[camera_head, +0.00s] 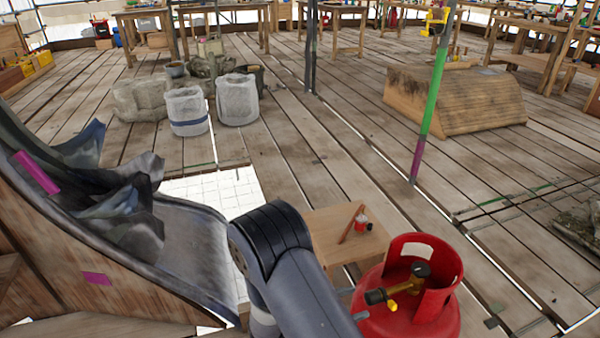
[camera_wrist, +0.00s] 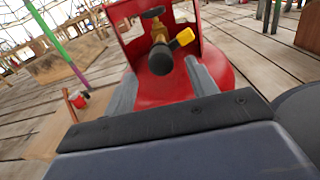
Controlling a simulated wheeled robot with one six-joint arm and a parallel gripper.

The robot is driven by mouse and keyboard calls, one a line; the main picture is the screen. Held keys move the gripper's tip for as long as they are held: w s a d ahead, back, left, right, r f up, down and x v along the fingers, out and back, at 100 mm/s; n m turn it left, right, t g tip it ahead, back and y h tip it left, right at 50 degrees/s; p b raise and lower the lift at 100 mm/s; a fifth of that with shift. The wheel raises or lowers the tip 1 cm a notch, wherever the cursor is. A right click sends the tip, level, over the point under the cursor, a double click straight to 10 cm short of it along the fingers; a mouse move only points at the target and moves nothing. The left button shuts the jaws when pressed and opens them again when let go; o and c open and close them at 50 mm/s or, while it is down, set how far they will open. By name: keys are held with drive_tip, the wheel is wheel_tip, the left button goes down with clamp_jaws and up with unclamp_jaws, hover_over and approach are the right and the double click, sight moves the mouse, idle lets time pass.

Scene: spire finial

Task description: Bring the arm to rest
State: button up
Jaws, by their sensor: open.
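My gripper (camera_wrist: 160,68) shows in the wrist view with its two grey fingers apart and nothing held between them. Beyond the fingers stands a red gas bottle (camera_wrist: 225,65). Its valve, with a black end and a yellow knob (camera_wrist: 185,37), appears in line with the gap between the fingers; I cannot tell how far off it is. In the head view my arm (camera_head: 285,265) reaches down at the bottom middle, and the gas bottle (camera_head: 432,318) stands to its right. My fingers are hardly visible there.
A small wooden stool (camera_head: 325,225) with a brush and red pot stands beside the bottle. A striped pole (camera_head: 432,100) rises behind. Lead sheeting (camera_head: 185,250) on a wooden slope lies left. White sacks (camera_head: 238,100) stand farther back. The plank floor between is mostly clear.

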sight(366, 298)
drive_tip(key=x, duration=0.4)
drive_tip(key=shift+d+b, duration=0.1)
drive_tip(key=shift+b, duration=0.3)
drive_tip(key=p+v, duration=0.3)
drive_tip(key=v, duration=0.7)
drive_tip(key=b+x, duration=0.3)
drive_tip(key=x, duration=0.6)
drive_tip(key=shift+f+b, duration=0.35)
drive_tip(key=shift+b, duration=0.25)
drive_tip(key=shift+r+p+v, duration=0.2)
drive_tip(key=shift+p+v, duration=0.1)
drive_tip(key=shift+v, duration=1.6)
